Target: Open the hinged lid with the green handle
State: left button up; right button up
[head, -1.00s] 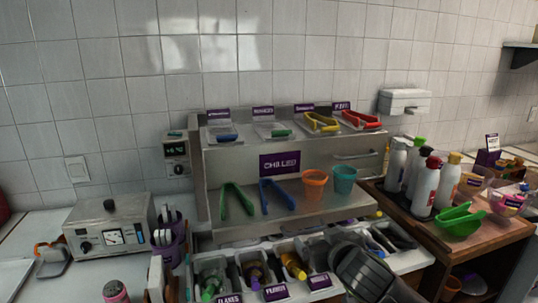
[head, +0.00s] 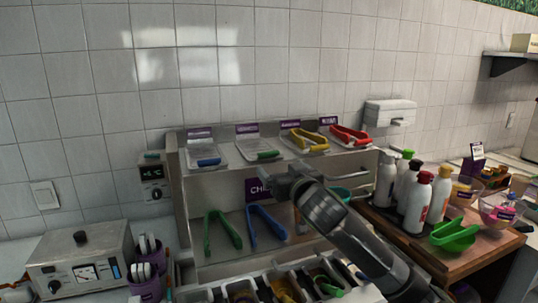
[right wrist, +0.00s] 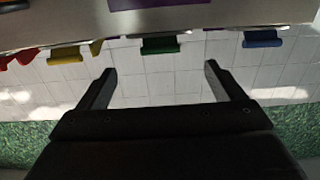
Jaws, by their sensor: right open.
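The hinged lid (head: 246,149) with the green handle (head: 267,154) sits on the top shelf of the metal stand, second from the left, and looks shut. In the right wrist view, the green handle (right wrist: 165,45) appears centred beyond the fingertips, upside down. My right gripper (head: 276,174) is in front of and below the green handle in the head view. It is open and empty, its two fingers (right wrist: 159,71) spread in the wrist view and apart from the handle. My left gripper is not in view.
A lid with a blue handle (head: 208,161) is to the left; yellow (head: 305,138) and red (head: 350,135) handles are to the right. Green tongs (head: 222,229) and blue tongs (head: 266,226) stand on the lower shelf. Bottles (head: 418,198) stand at right.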

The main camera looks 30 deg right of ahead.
aim_at(269, 155)
jog(key=p+x, duration=0.2)
jog(key=x, duration=0.5)
jog(key=shift+w+r, duration=0.1)
jog(key=shift+w, duration=0.25)
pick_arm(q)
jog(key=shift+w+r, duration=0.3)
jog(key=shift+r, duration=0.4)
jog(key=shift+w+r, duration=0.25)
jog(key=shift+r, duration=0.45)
pick_arm(e)
jog(key=shift+x, duration=1.05)
jog(key=c, duration=1.3)
jog(key=shift+c, duration=0.3)
